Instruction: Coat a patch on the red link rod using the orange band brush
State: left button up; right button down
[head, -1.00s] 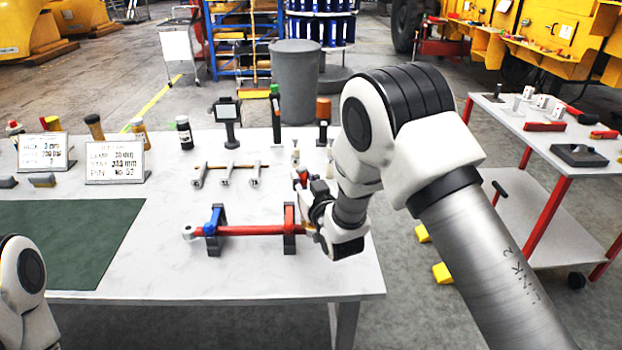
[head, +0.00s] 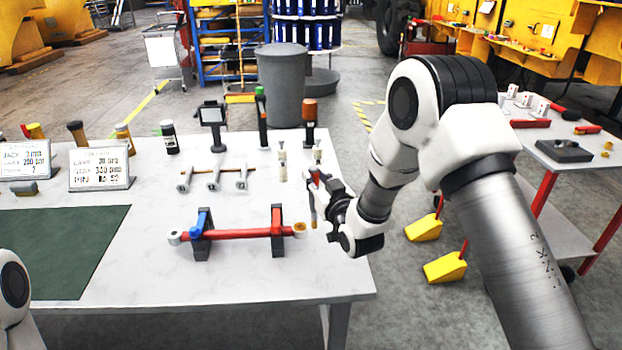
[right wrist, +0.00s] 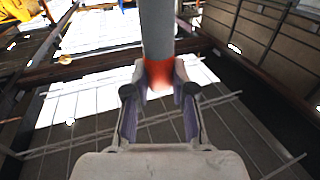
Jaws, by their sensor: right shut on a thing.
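The red link rod (head: 238,233) lies level across two dark stands, under a blue clamp (head: 203,220) at left and a red clamp (head: 277,216) at right. Its left eye (head: 175,237) is pale grey; its right eye (head: 299,229) looks amber on top. My right gripper (head: 322,196) is just right of and above that end, apart from it. It is shut on the brush (head: 313,214), which hangs roughly upright. The right wrist view shows a grey shaft (right wrist: 157,32) with an orange-red part (right wrist: 160,73) between the fingers. My left gripper is out of view.
Two cream-handled tools (head: 282,163) stand behind the rod, with several grey pins (head: 214,178) to their left. A green mat (head: 70,245) lies at left. The table in front of the rod is clear.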

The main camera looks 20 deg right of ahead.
jog(key=shift+w+a, duration=0.8)
jog(key=shift+a, duration=2.1)
notch_tip(320, 180, up, 6)
jog(key=p, duration=0.3)
jog(key=shift+s+d, duration=0.15)
notch_tip(320, 180, up, 3)
jog(key=shift+r+p, duration=0.1)
jog(key=shift+p, duration=0.65)
